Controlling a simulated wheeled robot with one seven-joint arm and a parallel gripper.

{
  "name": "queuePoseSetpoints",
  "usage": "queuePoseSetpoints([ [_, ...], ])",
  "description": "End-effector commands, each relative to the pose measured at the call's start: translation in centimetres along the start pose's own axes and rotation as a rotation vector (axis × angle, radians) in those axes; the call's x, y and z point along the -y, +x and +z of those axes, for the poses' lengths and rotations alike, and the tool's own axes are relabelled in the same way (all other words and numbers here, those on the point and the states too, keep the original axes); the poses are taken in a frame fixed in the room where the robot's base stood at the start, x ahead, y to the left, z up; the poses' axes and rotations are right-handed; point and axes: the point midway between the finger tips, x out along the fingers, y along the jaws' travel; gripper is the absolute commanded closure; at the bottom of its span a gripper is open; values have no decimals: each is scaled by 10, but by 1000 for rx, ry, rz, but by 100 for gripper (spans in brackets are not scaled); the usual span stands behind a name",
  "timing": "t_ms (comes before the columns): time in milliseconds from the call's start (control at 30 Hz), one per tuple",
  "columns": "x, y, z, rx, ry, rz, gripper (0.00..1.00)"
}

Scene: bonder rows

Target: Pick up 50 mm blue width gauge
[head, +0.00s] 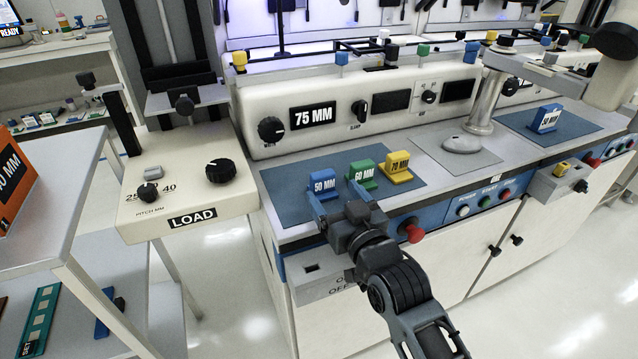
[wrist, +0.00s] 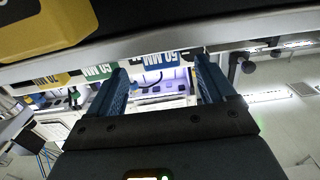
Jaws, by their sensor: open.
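The blue gauge marked 50 MM (head: 323,184) stands on a dark blue mat (head: 287,199) at the front left of the bench. It also shows upside down in the wrist view (wrist: 170,61). My gripper (head: 323,211) is open at the near side of the blue gauge. In the wrist view its two blue fingers (wrist: 161,68) appear on either side of the gauge's label, with a gap to each. I cannot tell whether the fingers reach around its body. The fingertips partly hide the gauge in the head view.
A green 60 MM gauge (head: 363,174) and a yellow 70 MM gauge (head: 397,167) stand close to the right. Another blue gauge (head: 546,118) stands on a far right mat. A red knob (head: 411,230) juts from the bench front. A LOAD unit (head: 185,190) stands left.

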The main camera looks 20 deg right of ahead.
Motion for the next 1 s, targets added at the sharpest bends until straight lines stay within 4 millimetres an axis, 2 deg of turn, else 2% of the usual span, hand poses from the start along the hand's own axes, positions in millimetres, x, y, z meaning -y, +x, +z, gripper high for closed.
queuePoseSetpoints([
  [100, 2, 19, -5, -2, -1, 0, 17],
  [233, 2, 34, -3, -2, -1, 1, 17],
  [567, 2, 38, -2, -1, 0, 0, 18],
  [1000, 2, 38, -2, -1, 0, 0, 60],
])
